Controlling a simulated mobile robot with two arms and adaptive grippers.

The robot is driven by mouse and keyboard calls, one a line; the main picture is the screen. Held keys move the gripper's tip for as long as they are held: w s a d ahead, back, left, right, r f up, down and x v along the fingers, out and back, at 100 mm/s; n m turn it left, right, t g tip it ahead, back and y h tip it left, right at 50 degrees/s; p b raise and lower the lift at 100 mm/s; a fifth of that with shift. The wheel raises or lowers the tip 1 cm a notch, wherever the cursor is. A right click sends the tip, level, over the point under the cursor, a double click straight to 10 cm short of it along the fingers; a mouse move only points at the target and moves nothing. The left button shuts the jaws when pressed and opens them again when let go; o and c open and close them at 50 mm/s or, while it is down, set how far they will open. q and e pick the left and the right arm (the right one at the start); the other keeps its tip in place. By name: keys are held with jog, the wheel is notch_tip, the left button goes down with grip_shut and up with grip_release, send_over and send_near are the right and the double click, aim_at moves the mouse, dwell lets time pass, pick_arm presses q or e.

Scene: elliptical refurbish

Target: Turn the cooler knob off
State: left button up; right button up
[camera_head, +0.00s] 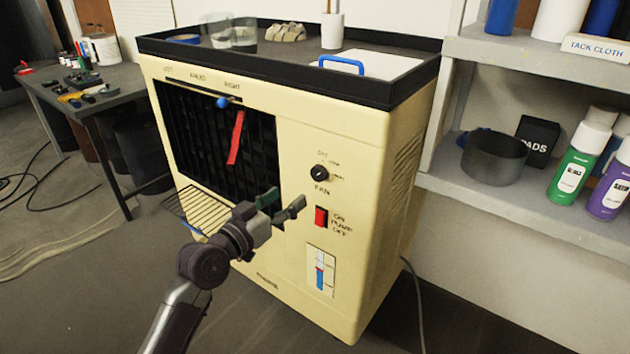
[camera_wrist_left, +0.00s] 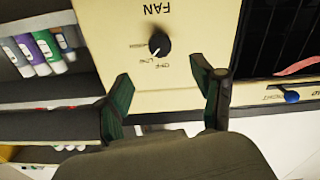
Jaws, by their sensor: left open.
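The cooler (camera_head: 300,130) is a cream cabinet with a black grille. Its round black fan knob (camera_head: 319,173) is on the right of the front face, above the red switch. In the left wrist view the knob (camera_wrist_left: 159,45) appears upside down, beyond the gap between the fingers; its pale pointer mark seems to face the LOW label. My left gripper (camera_head: 284,203) is open and empty, in front of the cooler, below and left of the knob in the head view. Its green-padded fingers (camera_wrist_left: 164,88) show in the wrist view, apart from the knob. My right gripper is not in view.
A red pump switch (camera_head: 321,217) and a blue-marked gauge (camera_head: 320,269) sit below the knob. A red ribbon (camera_head: 236,137) hangs on the grille. A black tray (camera_head: 290,70) tops the cooler. Shelves (camera_head: 530,215) with spray cans stand right; a workbench (camera_head: 105,100) stands left.

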aim_at(316, 176)
pick_arm(q)
jog(key=b+x, duration=0.1)
jog(key=x, duration=0.8)
jog(key=shift+w+d+f, duration=0.1)
jog(key=shift+w+d, duration=0.1)
jog(key=shift+w, duration=0.15)
jog(key=shift+w+d, duration=0.35)
jog(key=shift+w, duration=0.1)
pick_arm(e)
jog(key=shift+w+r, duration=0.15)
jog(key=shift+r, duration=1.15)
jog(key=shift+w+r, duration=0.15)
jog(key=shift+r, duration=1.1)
pick_arm(q)
jog(key=c, duration=1.1)
jog(key=shift+c, duration=0.2)
jog(key=n+p, duration=0.2)
jog(key=n, duration=0.5)
jog(key=shift+p, duration=0.4)
jog(key=shift+n, duration=1.1)
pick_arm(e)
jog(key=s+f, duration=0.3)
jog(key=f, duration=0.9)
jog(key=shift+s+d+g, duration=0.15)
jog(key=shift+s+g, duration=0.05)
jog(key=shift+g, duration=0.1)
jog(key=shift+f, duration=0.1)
